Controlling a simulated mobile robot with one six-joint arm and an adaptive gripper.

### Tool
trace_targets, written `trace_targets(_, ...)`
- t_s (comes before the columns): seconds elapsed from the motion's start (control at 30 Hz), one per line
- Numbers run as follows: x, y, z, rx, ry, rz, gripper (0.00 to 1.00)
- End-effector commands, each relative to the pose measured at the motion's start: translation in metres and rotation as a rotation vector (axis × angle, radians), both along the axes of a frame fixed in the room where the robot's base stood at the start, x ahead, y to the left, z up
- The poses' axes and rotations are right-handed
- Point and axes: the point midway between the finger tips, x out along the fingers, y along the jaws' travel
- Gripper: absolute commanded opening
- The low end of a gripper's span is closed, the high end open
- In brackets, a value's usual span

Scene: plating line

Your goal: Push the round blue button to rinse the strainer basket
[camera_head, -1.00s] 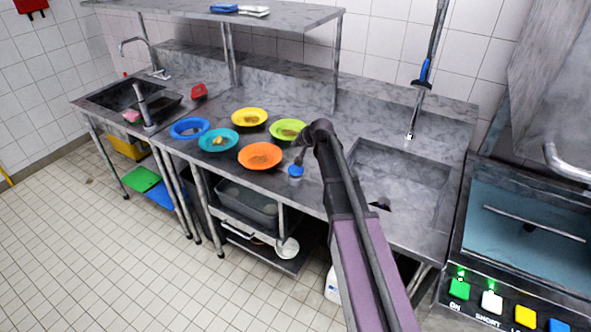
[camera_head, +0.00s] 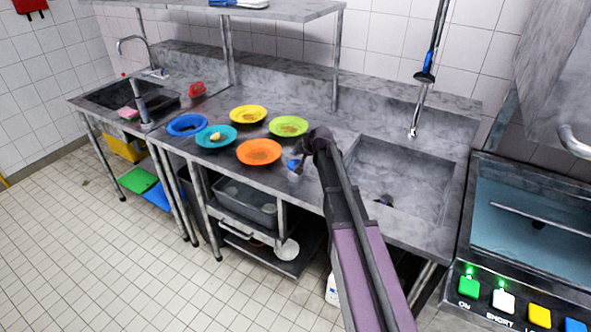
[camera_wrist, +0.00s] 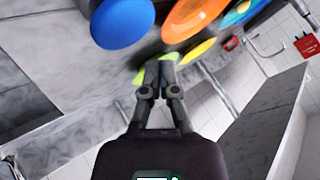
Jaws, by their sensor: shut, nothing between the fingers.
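The round blue button (camera_head: 292,165) stands near the front edge of the steel counter, right of the orange plate. In the wrist view it shows large and close as a blue dome (camera_wrist: 122,22), upper left of my fingertips. My gripper (camera_wrist: 160,73) is shut and empty, its two fingers together. The fingertips look apart from the button in the wrist view. In the head view my arm's end hides most of the gripper and part of the button's surroundings. I cannot make out a strainer basket for certain.
Orange (camera_head: 259,151), green (camera_head: 289,126), yellow (camera_head: 248,114) and teal (camera_head: 216,136) plates and a blue dish (camera_head: 187,124) lie left of the button. A sink basin (camera_head: 400,180) is on the right. A dishwashing machine (camera_head: 525,215) with lit buttons stands further right.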

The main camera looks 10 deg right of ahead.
Motion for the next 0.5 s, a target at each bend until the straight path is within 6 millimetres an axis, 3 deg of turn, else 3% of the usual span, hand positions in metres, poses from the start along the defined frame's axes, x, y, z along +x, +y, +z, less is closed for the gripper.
trace_targets(0.2, 0.0, 0.0, -0.018, 0.0, 0.0, 0.0, 0.0)
trace_targets(0.5, 0.0, 0.0, -0.024, 0.0, 0.0, 0.0, 0.0)
